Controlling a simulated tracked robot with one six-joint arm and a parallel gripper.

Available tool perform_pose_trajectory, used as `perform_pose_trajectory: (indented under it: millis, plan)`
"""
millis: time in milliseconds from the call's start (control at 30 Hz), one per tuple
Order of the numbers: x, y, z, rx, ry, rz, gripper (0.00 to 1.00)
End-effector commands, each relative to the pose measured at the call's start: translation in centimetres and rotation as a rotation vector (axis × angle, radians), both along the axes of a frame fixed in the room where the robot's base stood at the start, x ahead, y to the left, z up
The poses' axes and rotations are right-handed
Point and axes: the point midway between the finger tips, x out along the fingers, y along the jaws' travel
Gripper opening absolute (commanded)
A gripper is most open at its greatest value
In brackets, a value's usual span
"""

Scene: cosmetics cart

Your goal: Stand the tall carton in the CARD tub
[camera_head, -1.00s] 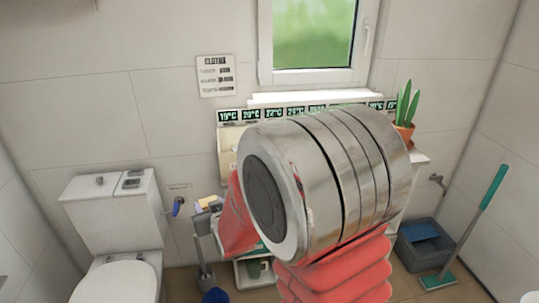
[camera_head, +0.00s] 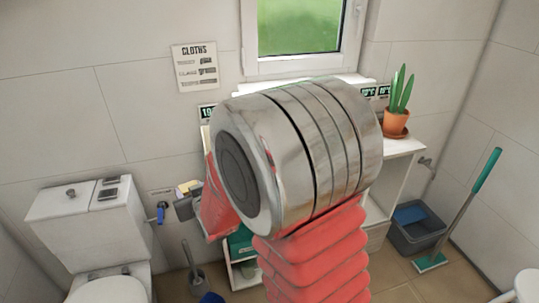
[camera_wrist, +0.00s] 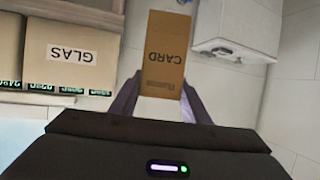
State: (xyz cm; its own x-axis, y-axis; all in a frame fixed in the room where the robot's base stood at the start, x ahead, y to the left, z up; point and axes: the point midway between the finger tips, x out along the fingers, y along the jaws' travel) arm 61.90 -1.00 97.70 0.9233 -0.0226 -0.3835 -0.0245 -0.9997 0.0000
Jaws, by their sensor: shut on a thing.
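The tall carton (camera_wrist: 165,52) is brown and shows the word CARD upside down, with smaller print near my fingers, in the wrist view. My gripper (camera_wrist: 163,100) is shut on its near end, with one finger on each side. In the head view my gripper (camera_head: 184,207) is small, left of my arm's red and metal links, and a yellowish bit of the carton (camera_head: 190,187) shows above it. A brown tub labelled GLAS (camera_wrist: 65,52) stands to the left in the wrist view, apart from the carton. I cannot make out a CARD tub in either view.
A toilet (camera_head: 95,225) stands at the left. My arm hides much of the white shelf unit (camera_head: 397,150), which bears a potted plant (camera_head: 396,122). Temperature displays line the shelf. A grey bucket (camera_head: 417,228) and a green mop (camera_head: 470,205) are at the right.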

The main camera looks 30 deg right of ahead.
Motion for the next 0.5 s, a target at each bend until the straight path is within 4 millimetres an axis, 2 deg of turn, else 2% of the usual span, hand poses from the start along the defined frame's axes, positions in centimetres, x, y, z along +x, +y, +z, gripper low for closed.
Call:
perform_pose_trajectory:
  millis: [300,433,500]
  plan:
    - [0.0,0.9,0.0,0.000,0.000,0.016,0.21]
    - [0.0,-0.7,0.1,0.000,0.000,-0.010,0.21]
    - [-0.1,-2.3,0.3,0.000,-0.001,-0.037,0.21]
